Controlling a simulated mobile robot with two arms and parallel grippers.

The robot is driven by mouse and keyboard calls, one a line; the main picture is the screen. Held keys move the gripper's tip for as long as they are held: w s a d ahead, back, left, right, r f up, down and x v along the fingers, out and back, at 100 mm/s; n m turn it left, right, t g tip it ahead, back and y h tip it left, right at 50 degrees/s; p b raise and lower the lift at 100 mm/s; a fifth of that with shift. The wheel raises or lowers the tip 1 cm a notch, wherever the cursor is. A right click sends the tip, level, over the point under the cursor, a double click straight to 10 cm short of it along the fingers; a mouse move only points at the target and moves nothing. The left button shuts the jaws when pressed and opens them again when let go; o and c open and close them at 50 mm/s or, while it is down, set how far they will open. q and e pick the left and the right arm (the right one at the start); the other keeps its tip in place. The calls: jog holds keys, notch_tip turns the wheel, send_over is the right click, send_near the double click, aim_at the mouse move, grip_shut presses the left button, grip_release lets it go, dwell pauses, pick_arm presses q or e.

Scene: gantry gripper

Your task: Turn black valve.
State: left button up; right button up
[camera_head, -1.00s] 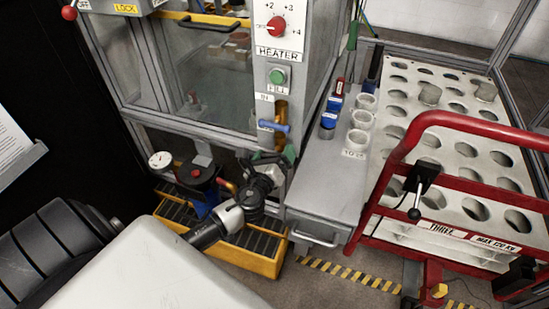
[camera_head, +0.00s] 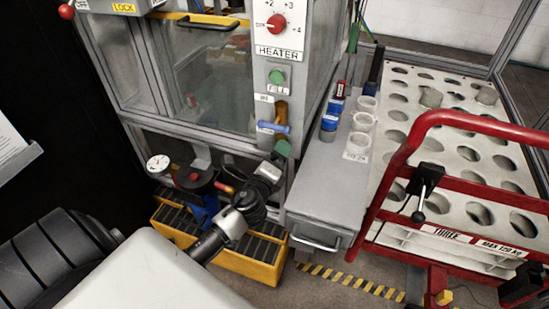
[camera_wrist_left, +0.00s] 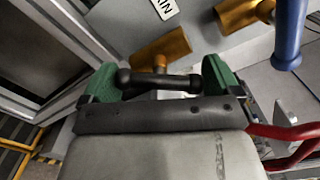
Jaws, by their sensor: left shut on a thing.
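The black valve handle (camera_wrist_left: 180,82) shows in the left wrist view as a short bar with rounded ends, lying roughly level in the picture. It sits in front of a brass pipe fitting (camera_wrist_left: 165,52). My left gripper (camera_wrist_left: 160,80) has its green fingertips at the two ends of the bar and is shut on it. In the head view my left gripper (camera_head: 280,154) is low on the machine front, just below the blue valve handle (camera_head: 272,127). The black handle is hidden there behind the gripper. My right gripper is not in view.
The blue handle also hangs close by in the left wrist view (camera_wrist_left: 289,35). A grey side shelf (camera_head: 325,190) with bottles and white cups is to the right, beside a red-railed cart (camera_head: 440,180). A pot with a gauge (camera_head: 158,164) and a yellow crate (camera_head: 250,267) stand below.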

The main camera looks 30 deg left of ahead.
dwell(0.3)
pick_arm(q)
jog(key=o, duration=0.6)
jog(key=shift+c, duration=0.2)
jog(key=v, duration=1.1)
jog(key=shift+b, duration=0.35)
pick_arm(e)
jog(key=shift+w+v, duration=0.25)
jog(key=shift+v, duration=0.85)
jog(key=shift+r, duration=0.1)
